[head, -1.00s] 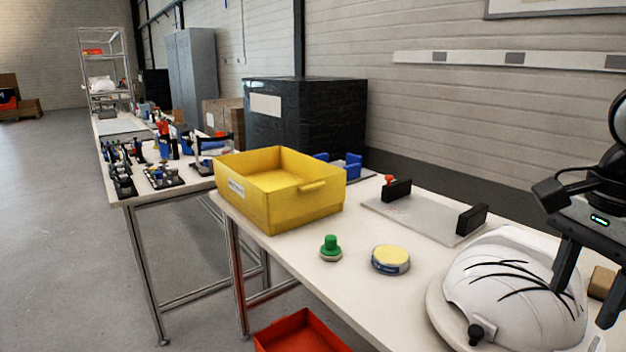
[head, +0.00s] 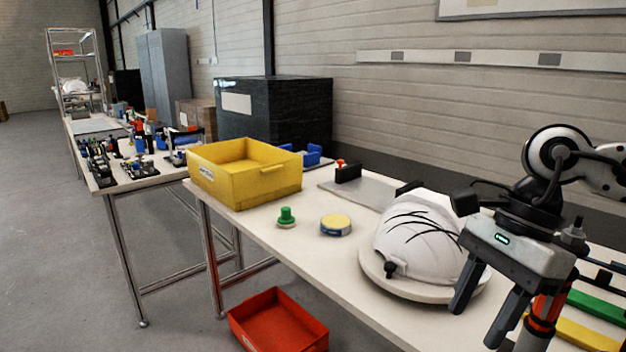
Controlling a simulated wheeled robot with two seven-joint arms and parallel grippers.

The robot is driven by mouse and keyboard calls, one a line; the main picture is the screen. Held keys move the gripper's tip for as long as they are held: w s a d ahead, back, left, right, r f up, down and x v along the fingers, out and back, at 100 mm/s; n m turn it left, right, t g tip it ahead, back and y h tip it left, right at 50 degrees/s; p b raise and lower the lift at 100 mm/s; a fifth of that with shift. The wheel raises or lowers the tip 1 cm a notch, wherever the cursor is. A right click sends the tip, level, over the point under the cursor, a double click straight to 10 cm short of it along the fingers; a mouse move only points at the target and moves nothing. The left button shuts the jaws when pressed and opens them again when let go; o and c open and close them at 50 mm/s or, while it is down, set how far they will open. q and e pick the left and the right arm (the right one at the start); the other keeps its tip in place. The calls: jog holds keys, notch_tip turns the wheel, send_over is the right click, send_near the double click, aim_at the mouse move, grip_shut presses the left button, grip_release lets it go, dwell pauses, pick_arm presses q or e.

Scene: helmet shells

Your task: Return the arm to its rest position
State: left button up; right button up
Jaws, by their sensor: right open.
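My right gripper (head: 488,314) is at the right of the head view, over the front part of the table. Its two dark fingers point down and are apart, with nothing seen between them. A white helmet shell (head: 420,245) with black lines lies on a round pale base (head: 376,283), just left of the gripper and partly hidden by it at its right edge. My left gripper is out of view.
A yellow bin (head: 240,190), a green knob (head: 286,214) and a round yellow-topped tin (head: 335,226) stand left of the helmet. A flat plate with black blocks (head: 348,172) lies behind. Green (head: 598,306) and yellow (head: 570,336) bars lie at right. A red bin (head: 278,322) is below.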

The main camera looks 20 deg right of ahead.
jog(key=w+a+f+m+t+y, duration=0.1)
jog(key=w+a+m+t+y, duration=0.2)
jog(key=a+m+y, duration=0.55)
jog(key=w+a+m+t+y, duration=0.3)
jog(key=a+m+y, duration=0.3)
jog(key=a, duration=0.5)
jog(key=w+d+f+m+t+h+p, duration=0.15)
jog(key=f+m+t+h, duration=0.4)
jog(key=m, duration=0.65)
jog(key=w+d+f+m+t+h, duration=0.15)
jog(key=f+m+t+h, duration=0.45)
jog(key=m, duration=0.7)
jog(key=s+a+f+m+g+h, duration=0.1)
jog(key=s+f+m+g, duration=0.2)
jog(key=f, duration=0.5)
jog(key=s+f+m+g+h, duration=0.2)
jog(key=s+f+m+g, duration=0.1)
jog(key=s+f+m, duration=0.2)
notch_tip(320, 180, down, 3)
jog(key=m, duration=0.3)
jog(key=shift+s+a+r+g+h, duration=0.15)
jog(key=shift+s+a+g+h, duration=0.15)
jog(key=shift+s+a+g, duration=0.05)
